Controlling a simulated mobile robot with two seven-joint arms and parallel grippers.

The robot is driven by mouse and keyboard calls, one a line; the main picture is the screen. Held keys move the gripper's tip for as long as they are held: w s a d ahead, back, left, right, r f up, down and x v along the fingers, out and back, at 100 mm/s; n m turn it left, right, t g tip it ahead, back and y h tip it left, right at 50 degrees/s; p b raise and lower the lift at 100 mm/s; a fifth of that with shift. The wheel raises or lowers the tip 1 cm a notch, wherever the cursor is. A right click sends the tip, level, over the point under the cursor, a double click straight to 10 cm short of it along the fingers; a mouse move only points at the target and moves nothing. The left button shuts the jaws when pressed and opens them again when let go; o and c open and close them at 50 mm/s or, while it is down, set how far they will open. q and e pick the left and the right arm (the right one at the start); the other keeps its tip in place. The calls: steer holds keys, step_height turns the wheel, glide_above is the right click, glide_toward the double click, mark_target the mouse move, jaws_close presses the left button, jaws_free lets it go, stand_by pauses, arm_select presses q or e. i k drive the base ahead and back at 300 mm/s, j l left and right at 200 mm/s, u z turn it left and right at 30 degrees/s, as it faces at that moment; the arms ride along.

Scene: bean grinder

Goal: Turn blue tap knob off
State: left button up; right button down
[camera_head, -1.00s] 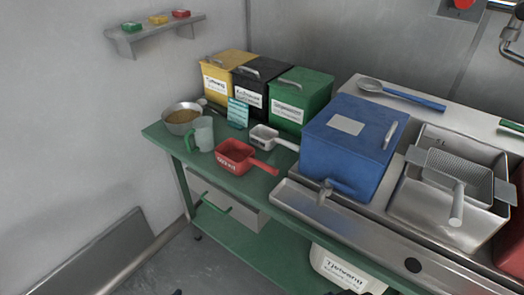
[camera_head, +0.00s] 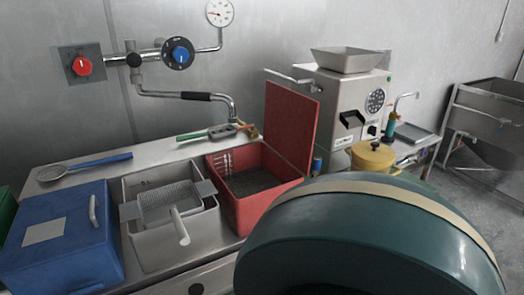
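The blue tap knob (camera_head: 180,54) sits on a round black dial on the back wall, upper left of centre in the head view. A red knob (camera_head: 82,67) on a grey plate is to its left, joined by a metal pipe. Below, a spout (camera_head: 205,97) with a black sleeve bends down over the counter. A large dark teal curved part with a cream band fills the lower right, close to the camera, and seems to be my own arm. Neither gripper's fingers show in the view.
A blue lidded box (camera_head: 65,245), a steel sink (camera_head: 150,250) with a strainer (camera_head: 168,202), and an open red box (camera_head: 240,215) line the counter below the tap. A grinder machine (camera_head: 345,105) stands right. Wall space around the knob is clear.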

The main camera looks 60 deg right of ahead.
mark_target(180, 54)
steer(key=z, duration=1.6)
